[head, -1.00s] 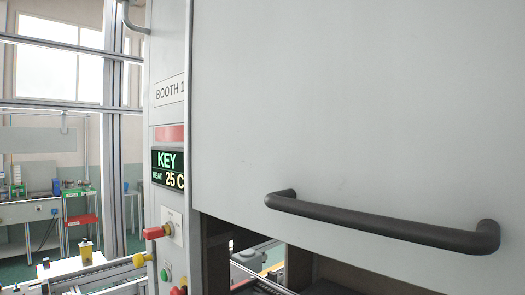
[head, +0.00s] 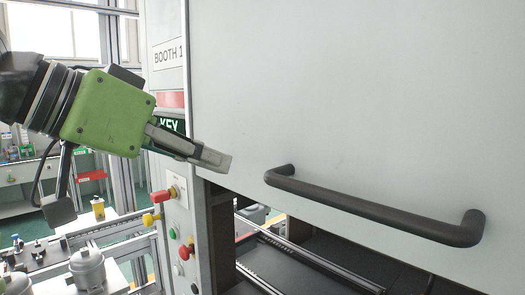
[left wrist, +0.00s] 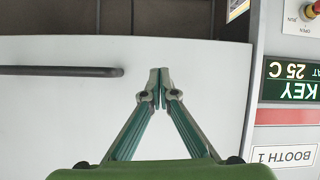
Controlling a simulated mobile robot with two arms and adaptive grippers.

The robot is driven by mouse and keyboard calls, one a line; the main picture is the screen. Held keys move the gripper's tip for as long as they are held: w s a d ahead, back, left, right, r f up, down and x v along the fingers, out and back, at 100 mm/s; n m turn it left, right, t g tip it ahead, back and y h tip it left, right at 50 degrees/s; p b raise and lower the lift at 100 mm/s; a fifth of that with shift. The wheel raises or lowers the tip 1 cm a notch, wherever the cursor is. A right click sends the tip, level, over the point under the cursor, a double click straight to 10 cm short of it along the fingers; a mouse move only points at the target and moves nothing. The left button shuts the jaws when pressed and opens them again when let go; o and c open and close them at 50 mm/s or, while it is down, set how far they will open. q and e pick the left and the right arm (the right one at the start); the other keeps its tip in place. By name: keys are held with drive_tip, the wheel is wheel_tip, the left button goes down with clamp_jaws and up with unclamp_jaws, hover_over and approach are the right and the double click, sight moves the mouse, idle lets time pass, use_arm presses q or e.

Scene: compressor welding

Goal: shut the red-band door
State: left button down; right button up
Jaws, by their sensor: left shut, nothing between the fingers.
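The booth door (head: 350,90) is a large pale grey panel filling the right of the head view. Its lower edge hangs above a dark opening. A dark bar handle (head: 375,208) runs along its lower part; in the left wrist view the handle (left wrist: 60,71) lies left of the fingers. A red band (head: 171,99) shows on the frame post beside the door, partly behind my arm. My left gripper (head: 228,163) is shut and empty, in front of the door's lower left corner, left of and apart from the handle. My right gripper is not in view.
The post carries a BOOTH 1 label (head: 169,53), a KEY display and a button panel (head: 178,215). Rails (head: 300,262) run inside the opening below the door. Metal cylinders (head: 88,268) stand on a bench at lower left.

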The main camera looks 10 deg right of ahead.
use_arm(q)
drive_tip(key=m, duration=0.1)
approach(300, 133)
wheel_tip(300, 133, down, 6)
drive_tip(key=w+d+p, duration=0.1)
drive_tip(key=d+p, duration=0.1)
drive_tip(key=p, duration=0.4)
drive_tip(key=shift+w, duration=0.3)
drive_tip(key=shift+d+f, duration=0.1)
